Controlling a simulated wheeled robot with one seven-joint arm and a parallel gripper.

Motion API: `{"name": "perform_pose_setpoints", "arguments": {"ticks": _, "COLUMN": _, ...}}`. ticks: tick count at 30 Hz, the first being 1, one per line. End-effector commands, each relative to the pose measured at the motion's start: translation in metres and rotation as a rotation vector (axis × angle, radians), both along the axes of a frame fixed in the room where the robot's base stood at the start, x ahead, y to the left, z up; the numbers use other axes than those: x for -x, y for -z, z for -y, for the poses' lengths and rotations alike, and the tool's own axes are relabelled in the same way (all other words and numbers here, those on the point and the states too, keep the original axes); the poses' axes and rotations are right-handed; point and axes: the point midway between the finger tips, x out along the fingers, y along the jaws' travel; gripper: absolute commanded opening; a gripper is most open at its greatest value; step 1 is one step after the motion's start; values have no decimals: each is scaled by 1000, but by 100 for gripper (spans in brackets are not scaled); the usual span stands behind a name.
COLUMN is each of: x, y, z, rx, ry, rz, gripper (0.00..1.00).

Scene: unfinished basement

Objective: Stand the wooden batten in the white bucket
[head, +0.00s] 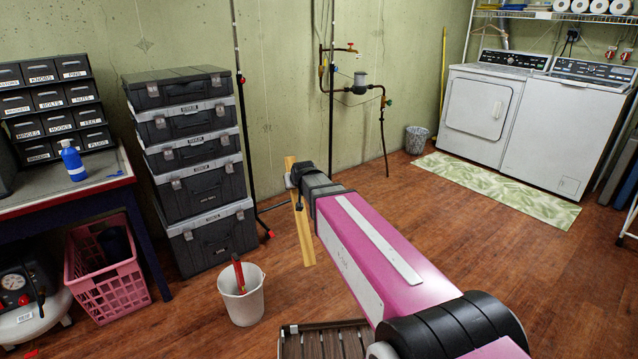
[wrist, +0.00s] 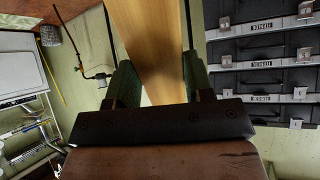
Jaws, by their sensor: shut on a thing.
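The wooden batten (head: 303,235) is a long pale strip, held nearly upright with a slight tilt. My gripper (head: 294,181) is shut on it near its upper end; its lower end hangs free in the head view. In the wrist view the batten (wrist: 150,45) runs up between my two fingers (wrist: 155,85). The white bucket (head: 243,304) stands upright on the floor, left of and nearer than the batten, apart from it in the picture. A red-handled item (head: 239,275) stands in the bucket. The bucket's inner bottom is hidden.
A stack of black cases (head: 205,190) stands behind the bucket. A pink crate (head: 105,275) is to its left, under a workbench (head: 65,200). A slatted brown item (head: 325,343) lies low in front, right of the bucket. Open wooden floor (head: 420,220) lies to the right.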

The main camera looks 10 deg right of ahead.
Motion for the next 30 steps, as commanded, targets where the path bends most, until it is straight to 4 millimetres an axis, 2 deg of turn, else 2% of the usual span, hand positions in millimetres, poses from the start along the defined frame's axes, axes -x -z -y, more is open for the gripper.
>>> {"name": "perform_pose_setpoints", "arguments": {"ticks": 1, "x": -1, "y": 4, "z": -17, "rx": -11, "ry": -18, "rz": 49, "gripper": 20}}
{"name": "perform_pose_setpoints", "arguments": {"ticks": 4, "x": -4, "y": 7, "z": -44, "rx": -35, "ry": -46, "rz": 144, "gripper": 20}}
{"name": "perform_pose_setpoints", "arguments": {"ticks": 12, "x": -3, "y": 10, "z": -92, "rx": -82, "ry": -101, "rz": 304, "gripper": 20}}
{"name": "perform_pose_setpoints", "arguments": {"ticks": 21, "x": 3, "y": 11, "z": -129, "rx": -120, "ry": -149, "rz": 409, "gripper": 20}}
{"name": "perform_pose_setpoints", "arguments": {"ticks": 30, "x": 8, "y": 12, "z": -146, "rx": -141, "ry": -173, "rz": 454, "gripper": 20}}
